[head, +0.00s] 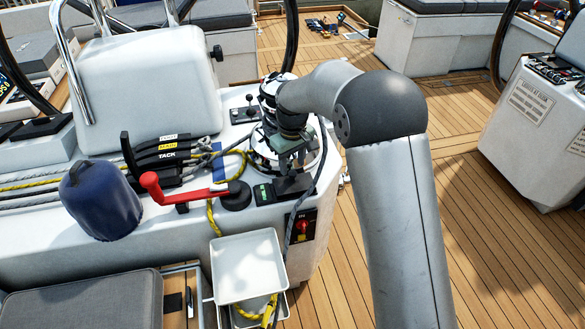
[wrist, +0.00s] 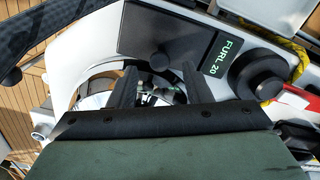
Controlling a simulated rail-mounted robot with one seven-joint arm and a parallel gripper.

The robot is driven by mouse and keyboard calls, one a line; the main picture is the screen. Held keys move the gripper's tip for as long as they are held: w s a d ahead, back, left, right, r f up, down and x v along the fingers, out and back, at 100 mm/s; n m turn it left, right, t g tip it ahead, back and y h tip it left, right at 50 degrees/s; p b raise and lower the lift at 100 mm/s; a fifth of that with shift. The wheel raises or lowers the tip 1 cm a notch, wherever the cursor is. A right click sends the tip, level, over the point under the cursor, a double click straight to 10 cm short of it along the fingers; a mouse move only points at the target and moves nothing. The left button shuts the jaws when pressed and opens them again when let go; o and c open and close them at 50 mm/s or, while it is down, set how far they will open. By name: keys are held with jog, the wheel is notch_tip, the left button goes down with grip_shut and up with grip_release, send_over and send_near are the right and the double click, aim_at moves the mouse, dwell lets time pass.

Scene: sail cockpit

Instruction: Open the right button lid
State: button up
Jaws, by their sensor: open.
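A flat black box (wrist: 140,35) with a green "FURL 20" strip (wrist: 222,58) is at the top of the wrist view. A short round black knob (wrist: 160,61) is at its near edge. In the head view the dark panel (head: 294,188) lies partly under my gripper (head: 288,166). A larger round black cap (wrist: 257,75) is beside the strip; it also shows in the head view (head: 236,195). I cannot tell for sure which part is the right button lid. My gripper (wrist: 160,72) is open and empty, its fingertips either side of the knob in the picture; contact is unclear.
A red handle (head: 185,193) extends left of the round cap. A chrome winch (head: 310,150) stands behind my gripper. Yellow rope (head: 232,160) runs close by. A red switch (head: 302,226) is on the side face, and a white tray (head: 248,267) is below.

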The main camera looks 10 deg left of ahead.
aim_at(294, 183)
jog(key=shift+f, duration=1.3)
grip_shut()
jog(key=shift+d+b, duration=0.1)
jog(key=shift+b, duration=0.2)
